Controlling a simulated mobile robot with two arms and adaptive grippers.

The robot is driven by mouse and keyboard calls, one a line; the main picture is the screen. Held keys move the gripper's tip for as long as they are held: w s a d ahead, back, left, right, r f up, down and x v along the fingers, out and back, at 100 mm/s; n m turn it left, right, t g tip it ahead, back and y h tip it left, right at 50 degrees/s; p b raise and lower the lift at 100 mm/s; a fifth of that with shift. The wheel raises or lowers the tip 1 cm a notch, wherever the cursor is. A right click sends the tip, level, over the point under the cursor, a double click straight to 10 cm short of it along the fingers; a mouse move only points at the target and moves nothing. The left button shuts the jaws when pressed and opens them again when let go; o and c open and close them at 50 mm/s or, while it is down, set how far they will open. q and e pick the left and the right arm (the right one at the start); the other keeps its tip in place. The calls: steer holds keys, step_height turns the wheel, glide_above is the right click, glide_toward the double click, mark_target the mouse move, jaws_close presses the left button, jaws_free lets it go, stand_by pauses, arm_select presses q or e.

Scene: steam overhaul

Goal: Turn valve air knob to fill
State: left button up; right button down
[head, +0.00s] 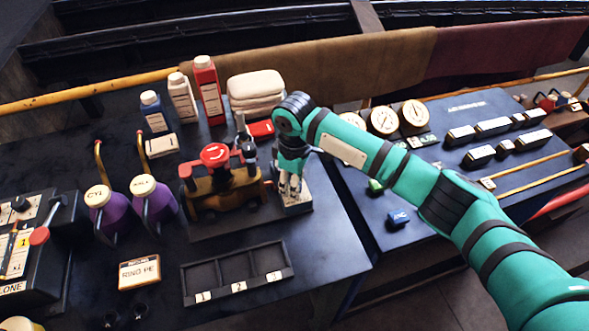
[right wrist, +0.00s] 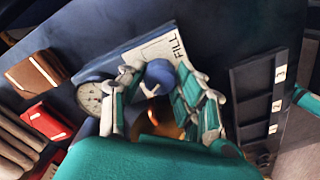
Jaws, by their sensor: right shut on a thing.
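My right gripper (head: 290,185) points down at a small light plate (head: 298,205) at the right side of the brown and black machine with a red cap (head: 215,154). In the right wrist view my right gripper (right wrist: 160,80) is shut on a rounded blue air knob (right wrist: 159,72), with one finger on each side. A pale label plate (right wrist: 165,48) reading FILL lies beside the knob. A round gauge (right wrist: 90,97) is next to it. In the head view the gripper hides the knob. Which way the knob points cannot be told. My left gripper is not in view.
A black three-compartment tray (head: 237,273) and a RING PE box (head: 139,272) lie in front. Purple jugs (head: 108,212) stand left; bottles (head: 208,90) and folded towels (head: 256,92) stand behind. Gauges (head: 384,120) sit on the right bench. The front right of the table is clear.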

steer(key=m+p, duration=0.2)
steer(key=p, duration=0.1)
steer(key=m+p, duration=0.6)
steer(key=shift+r, duration=0.35)
steer(key=shift+m+p, duration=1)
steer(key=shift+f+m+p, duration=0.1)
steer(key=shift+m+p, duration=0.5)
steer(key=shift+m, duration=0.3)
steer(key=shift+m+p, duration=0.4)
steer(key=shift+m, duration=0.5)
steer(key=shift+w+f+m, duration=0.1)
steer(key=shift+f+m, duration=0.05)
steer(key=shift+m, duration=1.75)
steer(key=c, duration=1.2)
jaws_free()
steer(key=shift+o, duration=1.3)
